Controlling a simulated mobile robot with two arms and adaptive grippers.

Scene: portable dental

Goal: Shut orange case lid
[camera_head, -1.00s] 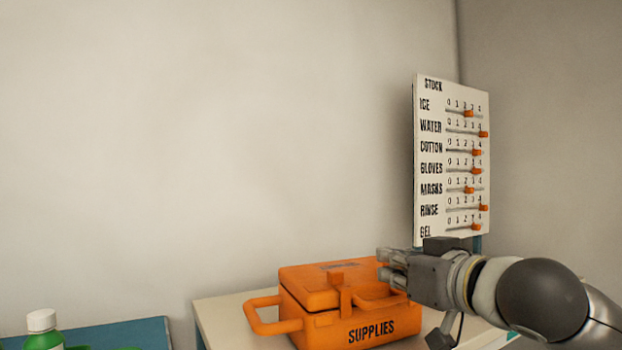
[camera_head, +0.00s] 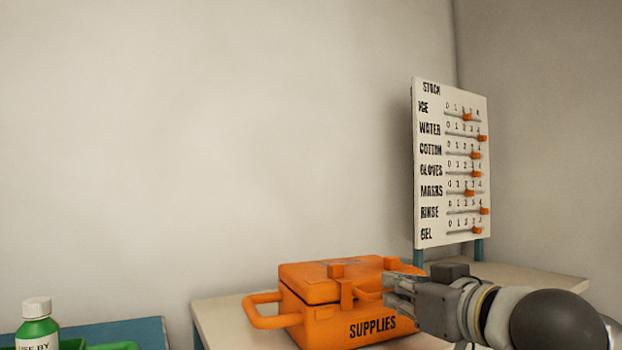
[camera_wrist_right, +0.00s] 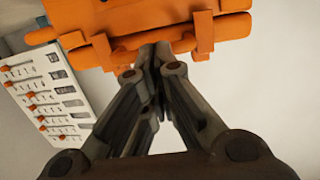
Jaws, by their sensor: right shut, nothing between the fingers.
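The orange case (camera_head: 330,305), marked "SUPPLIES", sits on a pale table. Its lid (camera_head: 320,279) lies down flat over the body, with a latch (camera_head: 346,285) at the front. In the right wrist view, the closed fingertips (camera_wrist_right: 155,50) point at the case (camera_wrist_right: 140,22), which fills the top. My left gripper is not in view.
The pale table (camera_head: 215,317) has bare surface left of the case. A stock board (camera_head: 450,165) with orange sliders stands behind to the right. A green bottle (camera_head: 38,328) and a green tray (camera_head: 110,346) are on a blue surface at the lower left.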

